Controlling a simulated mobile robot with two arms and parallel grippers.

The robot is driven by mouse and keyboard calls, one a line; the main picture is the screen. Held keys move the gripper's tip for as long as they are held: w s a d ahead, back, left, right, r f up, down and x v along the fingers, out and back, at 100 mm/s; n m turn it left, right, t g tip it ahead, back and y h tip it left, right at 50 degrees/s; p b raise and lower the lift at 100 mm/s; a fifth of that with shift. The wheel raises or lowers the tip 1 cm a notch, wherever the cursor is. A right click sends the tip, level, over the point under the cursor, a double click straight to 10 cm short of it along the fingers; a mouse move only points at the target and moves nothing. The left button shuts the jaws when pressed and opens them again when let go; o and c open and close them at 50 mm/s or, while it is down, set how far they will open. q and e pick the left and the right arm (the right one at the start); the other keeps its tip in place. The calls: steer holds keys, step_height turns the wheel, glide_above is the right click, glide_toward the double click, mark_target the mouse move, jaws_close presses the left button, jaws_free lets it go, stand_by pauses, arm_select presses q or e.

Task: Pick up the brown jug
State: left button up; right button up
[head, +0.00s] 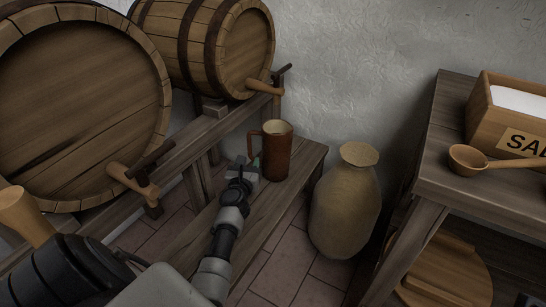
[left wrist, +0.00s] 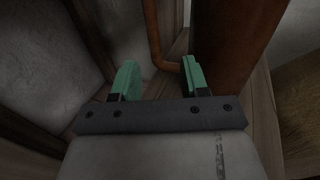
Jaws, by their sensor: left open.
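The brown jug (head: 277,152) stands upright on the low wooden bench, with its handle on the left side. My left gripper (head: 249,165) is open and empty, low beside the jug's handle. In the left wrist view, the green fingers of the left gripper (left wrist: 160,76) are apart. The jug (left wrist: 234,45) fills the upper right there, just beyond the right finger. Its handle (left wrist: 154,40) shows ahead, across the gap between the fingers. I cannot tell whether a finger touches the jug. My right gripper is not clearly seen.
Two barrels with wooden taps (head: 75,105) (head: 205,45) rest on a rack at the left and back. A clay vase (head: 345,205) stands on the floor right of the bench (head: 255,215). A shelf (head: 450,180) with a salt box (head: 510,115) and wooden ladle (head: 470,158) is at the right.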

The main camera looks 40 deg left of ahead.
mark_target(249, 153)
arm_select(q)
steer(key=b+x, duration=0.2)
steer(key=x, duration=0.4)
steer(key=shift+a+f+b, duration=0.1)
steer(key=shift+a+b, duration=0.15)
steer(key=shift+b, duration=0.05)
steer(key=shift+s, duration=0.1)
jaws_close()
steer(key=shift+s+f, duration=0.1)
stand_by(0.8)
